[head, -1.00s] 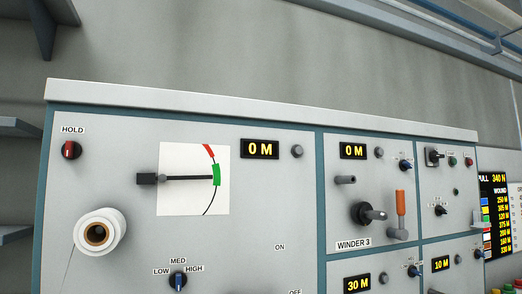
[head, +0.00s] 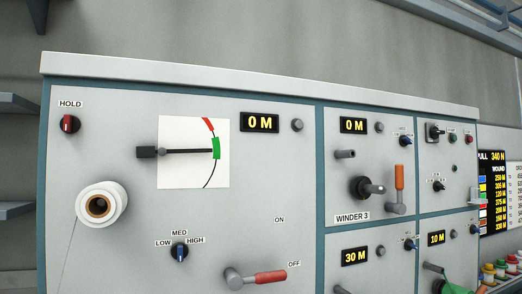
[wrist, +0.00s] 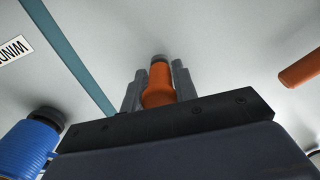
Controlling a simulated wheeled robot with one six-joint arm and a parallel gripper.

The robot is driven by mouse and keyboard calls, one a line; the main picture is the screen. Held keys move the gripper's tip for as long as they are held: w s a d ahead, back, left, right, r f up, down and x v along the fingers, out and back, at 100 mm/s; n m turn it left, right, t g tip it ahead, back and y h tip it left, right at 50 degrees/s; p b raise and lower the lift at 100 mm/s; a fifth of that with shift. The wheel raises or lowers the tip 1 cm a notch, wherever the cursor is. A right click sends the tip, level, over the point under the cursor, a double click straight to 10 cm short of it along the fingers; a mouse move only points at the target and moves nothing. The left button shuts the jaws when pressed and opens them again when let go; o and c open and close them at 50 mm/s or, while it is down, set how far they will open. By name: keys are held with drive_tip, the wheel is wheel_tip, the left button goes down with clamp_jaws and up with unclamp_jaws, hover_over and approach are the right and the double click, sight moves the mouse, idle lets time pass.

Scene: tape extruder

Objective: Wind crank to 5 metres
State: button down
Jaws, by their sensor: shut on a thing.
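In the wrist view my gripper (wrist: 157,82) has its two grey fingers on either side of an orange handle (wrist: 158,97). The handle's dark base meets the grey panel. My gripper is not in the head view, so I cannot tell which crank this handle belongs to. In the head view the large left panel's display (head: 260,122) reads 0 M. Winder 3's display (head: 353,125) also reads 0 M. Winder 3 has an orange-handled lever (head: 399,178). A display below it (head: 355,256) reads 30 M, and another (head: 436,238) reads 10 M.
In the wrist view a blue ribbed spool (wrist: 30,145) is close at lower left, and another orange handle (wrist: 302,68) sticks out at right. In the head view a red lever (head: 268,277) and a white spool (head: 101,204) project from the left panel.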

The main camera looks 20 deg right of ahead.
drive_tip(key=shift+a+r, duration=0.2)
drive_tip(key=shift+a, duration=0.45)
drive_tip(key=shift+a+r, duration=0.55)
drive_tip(key=shift+a, duration=0.35)
drive_tip(key=shift+a+r, duration=0.65)
drive_tip(key=shift+r, duration=0.25)
